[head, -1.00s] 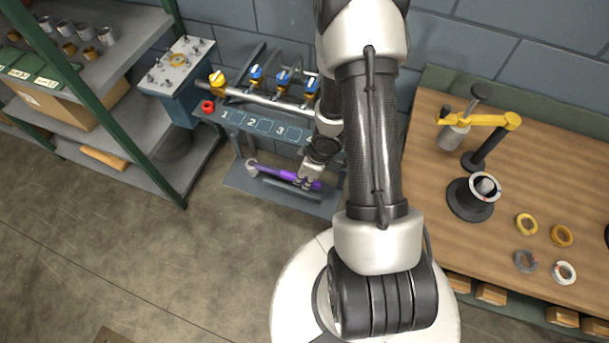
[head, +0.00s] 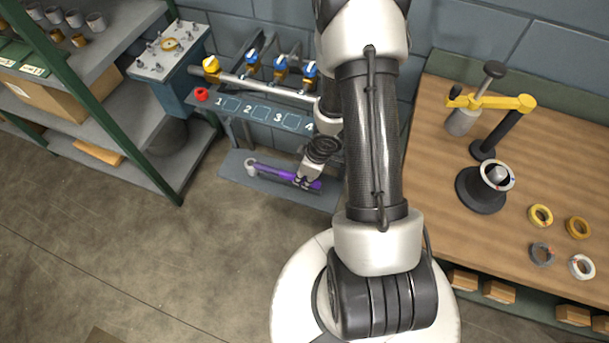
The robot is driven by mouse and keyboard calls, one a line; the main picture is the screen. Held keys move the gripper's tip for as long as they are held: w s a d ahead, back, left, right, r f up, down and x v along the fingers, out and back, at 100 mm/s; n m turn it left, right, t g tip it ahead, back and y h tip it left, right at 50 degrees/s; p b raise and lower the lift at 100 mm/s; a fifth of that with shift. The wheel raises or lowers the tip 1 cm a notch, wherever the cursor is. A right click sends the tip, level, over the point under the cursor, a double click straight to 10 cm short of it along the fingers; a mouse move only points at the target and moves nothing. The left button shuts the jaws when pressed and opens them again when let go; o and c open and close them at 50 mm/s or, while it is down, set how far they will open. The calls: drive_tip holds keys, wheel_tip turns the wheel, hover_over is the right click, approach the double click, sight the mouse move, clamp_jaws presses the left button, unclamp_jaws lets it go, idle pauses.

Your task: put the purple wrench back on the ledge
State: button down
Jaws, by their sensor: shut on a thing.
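The purple wrench (head: 273,173) lies nearly level in the head view, with its grey ring end (head: 251,166) to the left. My gripper (head: 308,182) is shut on the wrench near its right end. The grey ledge (head: 232,166) is low on the valve stand, behind and below the wrench in the picture. I cannot tell whether the wrench touches the ledge or is just above it. My gripper hides part of the wrench's right end.
Above the ledge is a numbered panel (head: 262,112) with a red knob (head: 201,95) and a pipe with yellow and blue valves. A shelf rack (head: 127,134) stands left. A wooden workbench (head: 440,140) with rings and a press stands right. Floor in front is clear.

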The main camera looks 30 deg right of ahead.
drive_tip(key=c, duration=1.4)
unclamp_jaws()
drive_tip(key=shift+c, duration=0.2)
drive_tip(key=v, duration=1.2)
